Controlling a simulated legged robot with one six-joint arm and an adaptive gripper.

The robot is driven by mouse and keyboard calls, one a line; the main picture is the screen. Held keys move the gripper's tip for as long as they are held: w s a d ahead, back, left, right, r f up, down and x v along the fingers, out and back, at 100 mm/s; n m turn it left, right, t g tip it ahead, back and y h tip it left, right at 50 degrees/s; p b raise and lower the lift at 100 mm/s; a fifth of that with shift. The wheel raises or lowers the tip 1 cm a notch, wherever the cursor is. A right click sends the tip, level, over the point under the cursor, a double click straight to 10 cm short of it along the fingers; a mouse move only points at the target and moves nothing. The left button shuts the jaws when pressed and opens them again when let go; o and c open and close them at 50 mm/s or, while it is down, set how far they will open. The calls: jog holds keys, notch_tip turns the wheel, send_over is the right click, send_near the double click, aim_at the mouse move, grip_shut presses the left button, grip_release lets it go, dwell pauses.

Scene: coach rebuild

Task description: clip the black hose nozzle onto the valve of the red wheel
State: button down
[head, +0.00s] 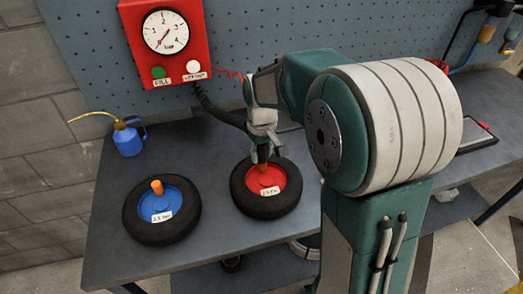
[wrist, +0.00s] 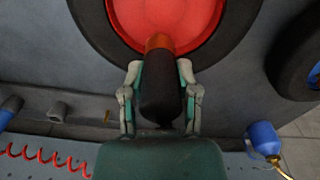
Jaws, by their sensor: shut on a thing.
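The red wheel (head: 280,185) with a black tyre lies flat on the bench, labelled with a white tag. Its orange valve (wrist: 158,42) shows at the far end of the black hose nozzle (wrist: 160,95) in the wrist view. My gripper (wrist: 160,75) is shut on the nozzle, a finger on each side. In the head view my gripper (head: 262,152) is above the red wheel's hub, pointing down. The nozzle and valve look in line and overlap; I cannot tell whether they are clipped. The black hose (head: 217,108) runs from the red gauge box to my gripper.
The blue wheel (head: 184,205) with an orange valve (head: 157,187) lies to the left on the bench (head: 110,245). A blue oil can (head: 129,140) stands at the back left. The red gauge box (head: 190,20) hangs on the pegboard, with a red coiled cord (head: 229,74) beside it.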

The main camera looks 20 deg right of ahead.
jog(key=shift+d+f, duration=0.1)
jog(key=shift+f, duration=0.4)
dwell(0.4)
jog(key=shift+c, duration=1.3)
grip_release()
